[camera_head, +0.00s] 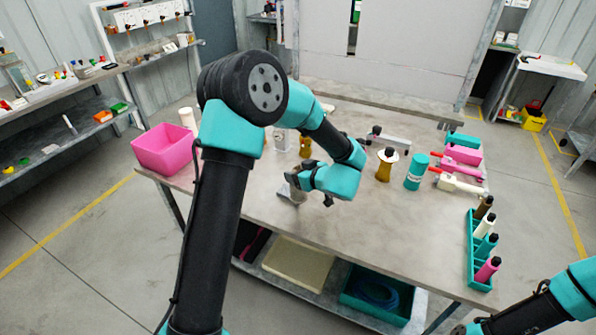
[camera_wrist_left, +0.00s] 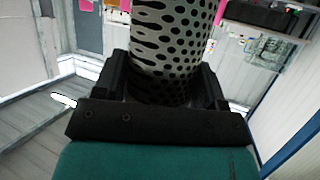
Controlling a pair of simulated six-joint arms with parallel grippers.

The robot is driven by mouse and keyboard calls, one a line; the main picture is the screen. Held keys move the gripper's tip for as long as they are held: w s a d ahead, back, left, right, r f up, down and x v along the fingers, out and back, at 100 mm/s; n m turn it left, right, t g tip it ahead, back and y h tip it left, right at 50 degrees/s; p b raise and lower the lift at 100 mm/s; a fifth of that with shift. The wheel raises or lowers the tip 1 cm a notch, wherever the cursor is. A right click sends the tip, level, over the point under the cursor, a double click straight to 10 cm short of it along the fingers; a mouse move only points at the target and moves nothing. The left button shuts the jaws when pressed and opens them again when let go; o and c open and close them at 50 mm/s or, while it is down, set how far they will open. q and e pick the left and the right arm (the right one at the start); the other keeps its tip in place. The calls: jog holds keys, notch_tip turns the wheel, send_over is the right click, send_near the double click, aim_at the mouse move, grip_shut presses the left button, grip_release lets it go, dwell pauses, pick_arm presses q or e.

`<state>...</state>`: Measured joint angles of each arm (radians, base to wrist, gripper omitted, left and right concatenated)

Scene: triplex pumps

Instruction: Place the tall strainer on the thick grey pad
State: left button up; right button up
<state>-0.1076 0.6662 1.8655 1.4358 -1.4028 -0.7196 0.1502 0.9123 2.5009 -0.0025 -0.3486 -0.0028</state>
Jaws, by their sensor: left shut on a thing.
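The tall strainer (camera_wrist_left: 172,42) is a pale metal cylinder with dark round holes and slots. In the left wrist view it stands between the two black fingers of my left gripper (camera_wrist_left: 165,88), which is shut on it. In the head view my left gripper (camera_head: 298,180) is over the middle of the workbench, and a small grey part of the strainer (camera_head: 291,194) shows beside it. My left arm hides part of the bench. I cannot make out the thick grey pad. The right arm enters at the lower right; its gripper's fingers are not clearly visible.
The workbench (camera_head: 350,240) has a pink bin (camera_head: 164,149) at its left end. An amber bottle (camera_head: 386,165) and a teal canister (camera_head: 417,172) stand right of the gripper. A teal rack (camera_head: 474,262) with bottles lines the right edge. The bench front is clear.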

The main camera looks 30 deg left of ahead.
pick_arm(q)
jog(key=w+a, duration=0.2)
jog(key=w, duration=0.3)
jog(key=shift+a+f, duration=0.25)
jog(key=shift+a, duration=0.15)
jog(key=shift+f, duration=1.75)
jog(key=shift+f, duration=0.15)
jog(key=o, duration=1)
jog(key=shift+c, duration=0.2)
jog(key=v, duration=1.2)
jog(key=shift+r, duration=0.2)
